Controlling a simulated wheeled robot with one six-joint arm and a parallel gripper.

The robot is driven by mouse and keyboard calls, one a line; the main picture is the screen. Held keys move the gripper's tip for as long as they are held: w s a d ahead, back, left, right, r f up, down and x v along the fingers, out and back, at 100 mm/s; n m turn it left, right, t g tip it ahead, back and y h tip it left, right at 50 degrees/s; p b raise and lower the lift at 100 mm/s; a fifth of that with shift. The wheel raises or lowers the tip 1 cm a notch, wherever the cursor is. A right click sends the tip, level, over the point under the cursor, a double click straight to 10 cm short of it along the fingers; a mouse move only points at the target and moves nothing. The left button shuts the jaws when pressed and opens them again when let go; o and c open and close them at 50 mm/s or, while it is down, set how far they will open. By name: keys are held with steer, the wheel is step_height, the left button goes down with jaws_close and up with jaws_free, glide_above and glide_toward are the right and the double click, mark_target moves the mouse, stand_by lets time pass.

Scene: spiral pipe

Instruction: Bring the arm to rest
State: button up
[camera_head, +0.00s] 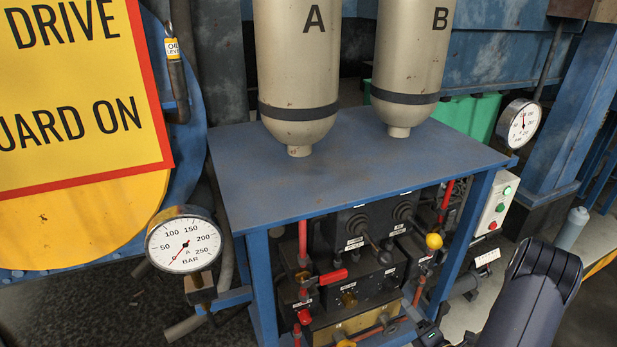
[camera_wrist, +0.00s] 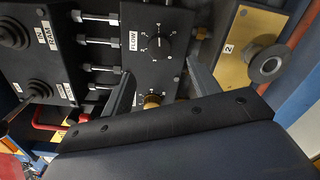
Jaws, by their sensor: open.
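My gripper (camera_head: 424,326) is at the lower right in the head view, in front of the valve unit under the blue table. In the wrist view my gripper (camera_wrist: 160,72) shows two fingers spread apart with nothing held between them. Beyond the fingers is a black panel (camera_wrist: 178,72) with a dial marked FLOW (camera_wrist: 154,42). A brass knob (camera_wrist: 152,101) shows between the fingers, lower down. Whether the fingers touch the panel cannot be told. My dark arm link (camera_head: 535,295) hides part of the floor at the right.
The blue table (camera_head: 350,165) carries cylinders A (camera_head: 297,70) and B (camera_head: 411,60). Levers, one with a yellow ball (camera_head: 434,241), and red handles (camera_head: 333,276) jut from the valve unit. A gauge (camera_head: 184,243) stands left. A brass plate (camera_wrist: 240,62) with a round fitting is close by.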

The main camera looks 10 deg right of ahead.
mark_target(393, 289)
steer(key=x, duration=0.8)
steer(key=shift+b, duration=0.3)
steer(key=shift+s+d, duration=0.1)
